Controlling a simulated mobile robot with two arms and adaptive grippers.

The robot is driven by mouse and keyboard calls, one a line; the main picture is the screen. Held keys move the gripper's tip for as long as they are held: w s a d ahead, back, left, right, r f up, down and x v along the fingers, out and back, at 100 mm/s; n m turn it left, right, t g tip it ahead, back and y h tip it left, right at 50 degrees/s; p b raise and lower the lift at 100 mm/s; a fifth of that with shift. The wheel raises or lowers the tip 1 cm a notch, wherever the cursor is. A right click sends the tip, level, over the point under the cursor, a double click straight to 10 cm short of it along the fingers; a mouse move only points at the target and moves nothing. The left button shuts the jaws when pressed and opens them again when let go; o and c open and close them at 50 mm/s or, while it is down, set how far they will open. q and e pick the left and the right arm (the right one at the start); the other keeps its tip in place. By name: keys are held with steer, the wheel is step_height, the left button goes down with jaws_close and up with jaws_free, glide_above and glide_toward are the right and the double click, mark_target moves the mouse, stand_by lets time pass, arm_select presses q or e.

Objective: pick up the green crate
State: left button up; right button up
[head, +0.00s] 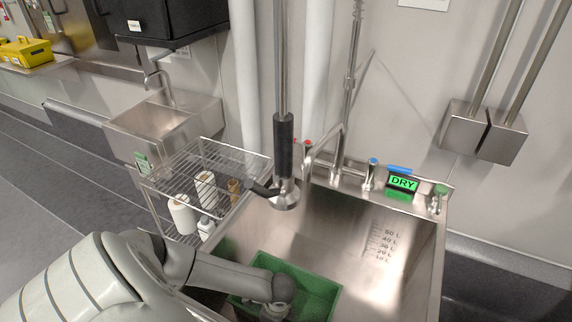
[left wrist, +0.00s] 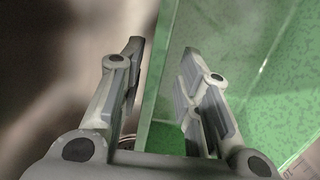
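The green crate (head: 322,293) sits in the steel sink (head: 345,232), at the bottom middle of the head view. My left arm reaches over its left part and hides some of it. In the left wrist view the crate (left wrist: 275,75) fills the right side. My left gripper (left wrist: 162,58) is open, with one finger on each side of the crate's wall. Gaps show between the fingers and the wall. In the head view my left fingers are hidden behind the wrist. My right gripper is in neither view.
A spray hose with a black grip (head: 283,145) hangs over the sink's back left. Taps and a green "DRY" sign (head: 402,184) line the back rim. A wire rack (head: 205,170) with white bottles stands left. The sink's right side is clear.

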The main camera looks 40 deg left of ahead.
arm_select(q)
steer(key=shift+s+a+f+b, duration=0.1)
steer(key=shift+a+f+b, duration=0.1)
steer(key=shift+f, duration=1.15)
steer(key=shift+a+f+b, duration=0.15)
steer(key=shift+f+b, duration=0.05)
steer(key=shift+f, duration=1.15)
jaws_close()
steer(key=shift+r, duration=0.1)
